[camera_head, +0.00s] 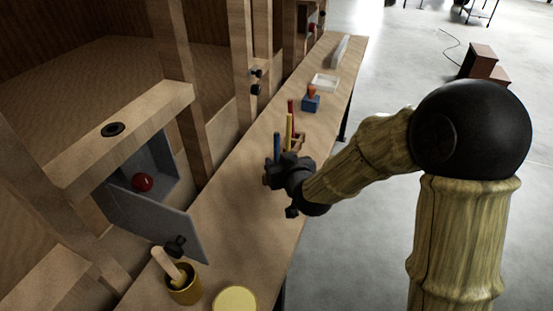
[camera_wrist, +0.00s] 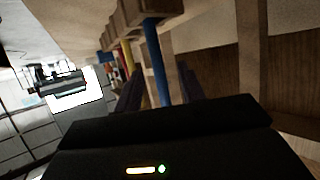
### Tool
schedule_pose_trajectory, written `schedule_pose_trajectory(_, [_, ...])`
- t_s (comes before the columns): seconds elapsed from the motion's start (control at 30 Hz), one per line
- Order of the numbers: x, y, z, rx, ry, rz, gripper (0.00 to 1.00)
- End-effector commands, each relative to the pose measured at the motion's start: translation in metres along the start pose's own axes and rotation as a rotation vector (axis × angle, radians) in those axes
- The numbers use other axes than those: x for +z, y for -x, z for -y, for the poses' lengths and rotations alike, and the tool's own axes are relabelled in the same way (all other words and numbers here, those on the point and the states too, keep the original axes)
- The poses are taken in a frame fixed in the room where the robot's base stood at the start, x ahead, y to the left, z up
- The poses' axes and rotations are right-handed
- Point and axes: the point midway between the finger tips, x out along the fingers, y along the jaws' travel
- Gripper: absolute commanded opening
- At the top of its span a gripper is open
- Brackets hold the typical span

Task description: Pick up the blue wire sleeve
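The blue wire sleeve (camera_head: 277,147) is a thin upright rod at the near end of a small wooden holder (camera_head: 299,141) on the bench. A yellow rod (camera_head: 289,131) and a red rod (camera_head: 291,107) stand behind it. My gripper (camera_head: 272,178) is at the blue sleeve, hiding its lower part in the head view. In the wrist view, the blue sleeve (camera_wrist: 154,60) runs between the two dark fingers of my gripper (camera_wrist: 160,88). The fingers are apart, with a narrow gap visible on each side of the sleeve.
The long wooden bench (camera_head: 237,172) carries a blue block with an orange top (camera_head: 311,102) and a white tray (camera_head: 324,82) farther back. Nearer are an open grey box door (camera_head: 160,222), a yellow cup with a wooden handle (camera_head: 184,287) and a yellow round lid (camera_head: 235,300). Posts line the left.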

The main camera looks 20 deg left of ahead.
Motion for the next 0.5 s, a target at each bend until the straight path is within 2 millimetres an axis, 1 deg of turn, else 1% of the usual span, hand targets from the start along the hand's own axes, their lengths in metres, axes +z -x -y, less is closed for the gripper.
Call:
schedule_pose_trajectory(0.03, [0.000, -0.005, 0.000, 0.000, 0.000, 0.000, 0.40])
schedule_pose_trajectory(0.1, [0.000, -0.008, 0.000, 0.000, 0.001, 0.000, 0.40])
schedule_pose_trajectory(0.37, [0.000, -0.008, 0.000, 0.000, 0.001, 0.000, 0.40])
schedule_pose_trajectory(0.5, [0.001, -0.015, -0.001, 0.000, 0.000, 0.001, 0.40])
